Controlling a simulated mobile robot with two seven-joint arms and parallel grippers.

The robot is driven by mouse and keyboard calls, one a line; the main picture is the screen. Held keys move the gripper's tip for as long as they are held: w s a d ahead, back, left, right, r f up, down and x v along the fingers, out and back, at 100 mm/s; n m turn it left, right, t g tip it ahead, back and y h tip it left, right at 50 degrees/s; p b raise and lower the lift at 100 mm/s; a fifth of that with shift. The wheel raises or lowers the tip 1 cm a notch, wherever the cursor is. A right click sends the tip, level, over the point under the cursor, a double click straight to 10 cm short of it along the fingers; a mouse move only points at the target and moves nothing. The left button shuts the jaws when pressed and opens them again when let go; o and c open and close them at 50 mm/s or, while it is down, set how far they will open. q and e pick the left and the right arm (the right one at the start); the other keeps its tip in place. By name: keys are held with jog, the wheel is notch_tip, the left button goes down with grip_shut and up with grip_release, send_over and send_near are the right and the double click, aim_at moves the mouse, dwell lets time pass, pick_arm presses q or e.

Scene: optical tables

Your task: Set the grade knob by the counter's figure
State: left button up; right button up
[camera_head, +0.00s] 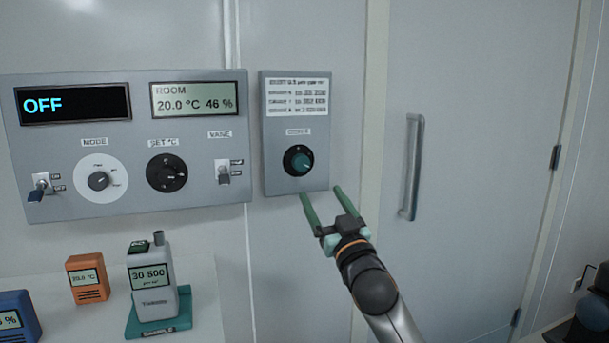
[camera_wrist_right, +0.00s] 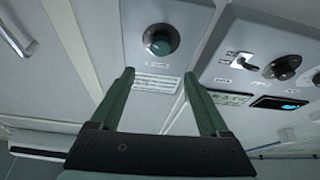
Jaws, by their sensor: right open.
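The grade knob (camera_head: 298,160), dark with a teal face, sits on a small grey panel (camera_head: 281,185) on the wall; a white chart (camera_head: 297,97) of printed lines is above it. The knob also shows in the right wrist view (camera_wrist_right: 160,40), beyond the fingertips. The counter (camera_head: 152,280), a grey handheld unit on a teal stand, reads 30 500. My right gripper (camera_head: 322,192) is open and empty, its green fingers just below and right of the panel, apart from the knob. It also shows in the right wrist view (camera_wrist_right: 158,80). My left gripper is not in view.
A larger control panel (camera_head: 120,205) at left has an OFF display (camera_head: 72,103), a room display (camera_head: 198,99), knobs and switches. An orange meter (camera_head: 87,279) and a blue meter (camera_head: 16,317) stand by the counter. A door handle (camera_head: 412,167) projects at right.

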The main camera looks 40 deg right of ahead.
aim_at(302, 162)
jog(key=x, duration=1.1)
jog(key=shift+w, duration=0.4)
jog(key=shift+p, duration=0.3)
grip_shut()
